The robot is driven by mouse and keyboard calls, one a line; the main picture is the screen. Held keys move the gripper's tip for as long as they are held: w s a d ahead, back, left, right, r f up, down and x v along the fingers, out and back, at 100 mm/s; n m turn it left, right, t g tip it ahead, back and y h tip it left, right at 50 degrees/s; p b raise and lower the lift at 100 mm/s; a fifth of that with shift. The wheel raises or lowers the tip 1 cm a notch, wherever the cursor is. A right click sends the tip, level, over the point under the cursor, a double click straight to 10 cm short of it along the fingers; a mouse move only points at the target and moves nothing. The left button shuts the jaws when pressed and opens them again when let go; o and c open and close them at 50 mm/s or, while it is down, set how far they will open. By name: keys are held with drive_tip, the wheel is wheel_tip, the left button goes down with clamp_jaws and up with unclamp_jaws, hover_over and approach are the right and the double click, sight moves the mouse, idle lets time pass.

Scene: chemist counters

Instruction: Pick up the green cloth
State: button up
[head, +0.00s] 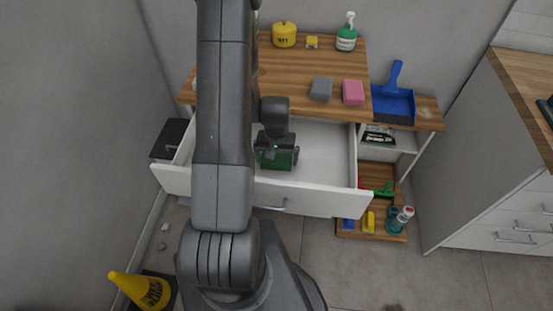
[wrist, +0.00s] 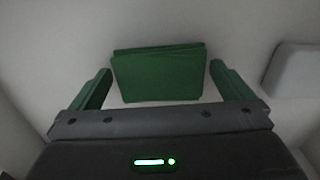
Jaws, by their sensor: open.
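The green cloth (wrist: 158,76) is a folded, flat stack lying on the pale drawer floor in the wrist view. My gripper (wrist: 160,68) is open, with one green finger to the left of the cloth and one to the right. Small gaps show between the fingers and the cloth edges. In the head view my gripper (head: 277,158) is down inside the open white drawer (head: 315,200). There the gripper and arm hide most of the cloth.
A pale block-like shape (wrist: 293,70) lies right of the cloth. The wooden top (head: 300,70) above the drawer holds a grey sponge (head: 321,88), pink sponge (head: 353,92), yellow container (head: 284,34) and green bottle (head: 347,32). A blue dustpan (head: 393,100) is at right.

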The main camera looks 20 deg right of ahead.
sight(276, 160)
drive_tip(key=shift+f, duration=0.35)
drive_tip(key=c, duration=0.6)
drive_tip(key=shift+r, duration=0.1)
drive_tip(key=shift+r, duration=4.95)
